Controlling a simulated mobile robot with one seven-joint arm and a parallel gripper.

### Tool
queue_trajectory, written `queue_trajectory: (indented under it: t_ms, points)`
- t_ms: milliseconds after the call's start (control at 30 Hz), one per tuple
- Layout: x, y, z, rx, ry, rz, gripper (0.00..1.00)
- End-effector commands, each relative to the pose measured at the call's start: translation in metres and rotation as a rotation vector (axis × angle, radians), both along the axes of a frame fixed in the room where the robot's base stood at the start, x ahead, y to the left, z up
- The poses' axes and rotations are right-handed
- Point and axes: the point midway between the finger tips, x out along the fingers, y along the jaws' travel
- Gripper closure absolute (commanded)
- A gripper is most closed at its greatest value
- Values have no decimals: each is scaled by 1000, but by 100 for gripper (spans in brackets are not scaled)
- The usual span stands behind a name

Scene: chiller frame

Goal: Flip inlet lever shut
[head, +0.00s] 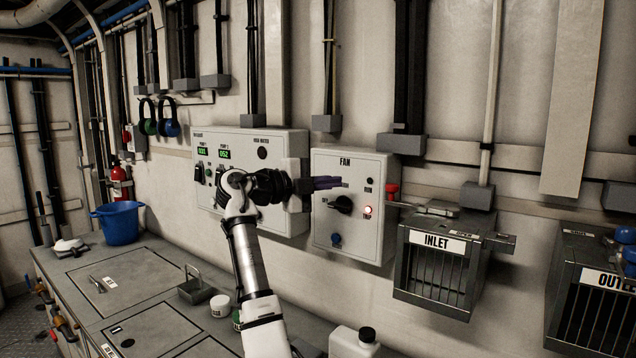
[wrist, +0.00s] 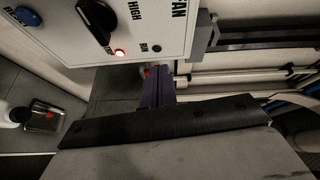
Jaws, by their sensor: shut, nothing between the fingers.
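The grey barred inlet box (head: 436,268), labelled INLET, is on the wall right of the fan panel. A flat grey lever-like bar (head: 432,208) lies along its top; an OPEN label shows near it. I cannot tell the lever's exact position. My gripper (head: 344,183) is shut and empty, its purple fingers pointing right in front of the fan panel's upper part, left of the inlet box and apart from it. The fingers also show in the wrist view (wrist: 158,90). The lever is not clearly identifiable in the wrist view.
The white fan panel (head: 345,240) has a black knob (head: 342,204), a lit red lamp (head: 368,210) and a blue button. A red part (head: 392,190) sticks out at its right side. The outlet box (head: 594,300) is far right. A white bottle (head: 354,344) stands below.

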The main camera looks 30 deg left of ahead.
Motion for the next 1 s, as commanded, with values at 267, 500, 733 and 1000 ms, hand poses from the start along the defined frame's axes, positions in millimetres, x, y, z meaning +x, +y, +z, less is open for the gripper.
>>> queue_trajectory:
  t_ms: [267, 500, 733, 1000]
  points:
    - [1, 23, 1, 1, 1, 0, 100]
    - [1, 26, 1, 1, 0, 0, 100]
    - [1, 26, 1, 1, 0, 0, 100]
    - [1, 26, 1, 1, 0, 0, 100]
